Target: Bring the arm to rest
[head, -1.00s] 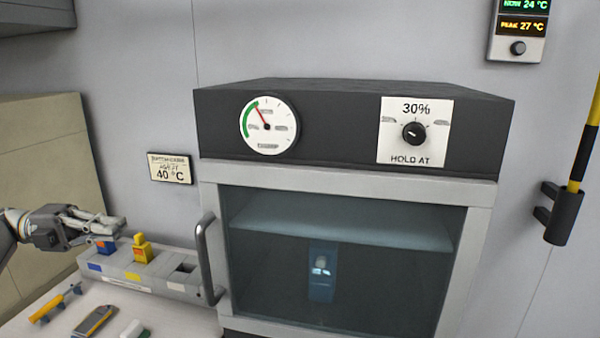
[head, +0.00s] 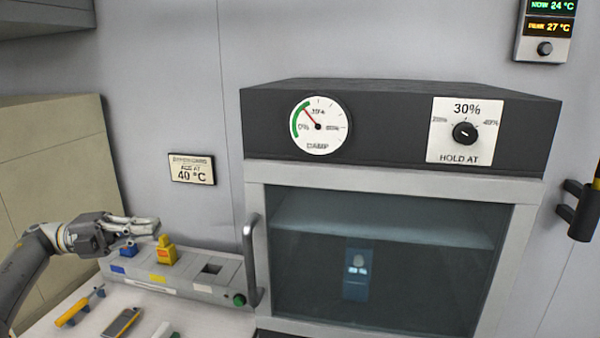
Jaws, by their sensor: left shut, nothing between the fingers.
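My left gripper (head: 146,226) comes in from the left on its grey arm. It is shut and empty, just above the grey rack with slots (head: 200,290). The blue cell (head: 129,248) in the rack's left slot is partly hidden under the gripper. The yellow cell (head: 166,252) stands upright in the middle slot, close to the fingertips; I cannot tell whether they touch. The right slot (head: 210,270) looks empty and dark. My right gripper is not in view.
A dry cabinet (head: 400,180) with a closed glass door and upright handle (head: 250,260) stands right of the rack. A blue item (head: 357,275) is inside. A yellow-handled tool (head: 78,308) and a meter (head: 121,322) lie on the bench in front of the rack.

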